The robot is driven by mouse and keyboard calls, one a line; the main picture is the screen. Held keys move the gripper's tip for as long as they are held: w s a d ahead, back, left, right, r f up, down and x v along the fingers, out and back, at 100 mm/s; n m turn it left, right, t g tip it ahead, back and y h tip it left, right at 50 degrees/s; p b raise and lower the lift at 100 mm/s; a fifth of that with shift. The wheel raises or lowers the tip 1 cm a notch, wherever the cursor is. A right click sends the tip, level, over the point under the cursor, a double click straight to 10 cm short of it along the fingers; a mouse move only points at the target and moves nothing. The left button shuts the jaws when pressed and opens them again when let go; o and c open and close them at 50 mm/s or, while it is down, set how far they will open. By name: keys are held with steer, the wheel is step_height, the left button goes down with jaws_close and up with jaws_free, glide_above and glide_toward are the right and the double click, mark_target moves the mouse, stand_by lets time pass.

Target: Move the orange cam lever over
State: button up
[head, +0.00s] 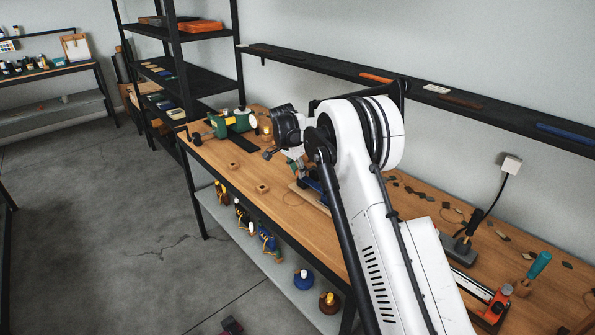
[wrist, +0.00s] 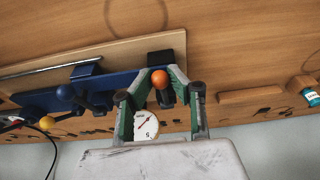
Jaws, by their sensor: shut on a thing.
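The orange ball knob (wrist: 160,78) of the cam lever shows in the wrist view, between the fingertips of my gripper (wrist: 160,76). The green-sided fingers are shut on it from both sides. A dark stem runs down from the knob; its lower part is partly hidden. The lever stands at the right end of a blue fixture (wrist: 42,100) on a wooden board (wrist: 110,55). In the head view my gripper (head: 295,167) is low beside the blue fixture (head: 314,188), and the knob is hidden there.
In the wrist view, a round dial (wrist: 146,125) with a red needle lies just behind the fingers. A green machine (head: 232,122) stands at the bench's far end. The bench's front-left area is fairly clear.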

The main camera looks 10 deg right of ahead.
steer(key=shift+w+d+r+p, duration=0.1)
steer(key=shift+d+r+p, duration=0.1)
steer(key=shift+r, duration=0.45)
steer(key=shift+w+d+r+p, duration=0.1)
steer(key=shift+d+r+p, duration=0.05)
steer(key=shift+r, duration=0.45)
steer(key=shift+c, duration=0.2)
steer(key=shift+r, duration=0.1)
steer(key=shift+o, duration=0.2)
steer(key=shift+w+d+r, duration=0.2)
steer(key=shift+d+r, duration=0.15)
steer(key=shift+r, duration=0.1)
steer(key=shift+w+d+r, duration=0.2)
steer(key=shift+d+r, duration=0.1)
steer(key=shift+r, duration=0.15)
steer(key=shift+w+d+r+p, duration=0.15)
steer(key=shift+d+r+p, duration=0.15)
steer(key=shift+r+p, duration=0.05)
steer(key=shift+w+d+r, duration=0.35)
steer(key=shift+d+r, duration=0.1)
steer(key=shift+d, duration=0.25)
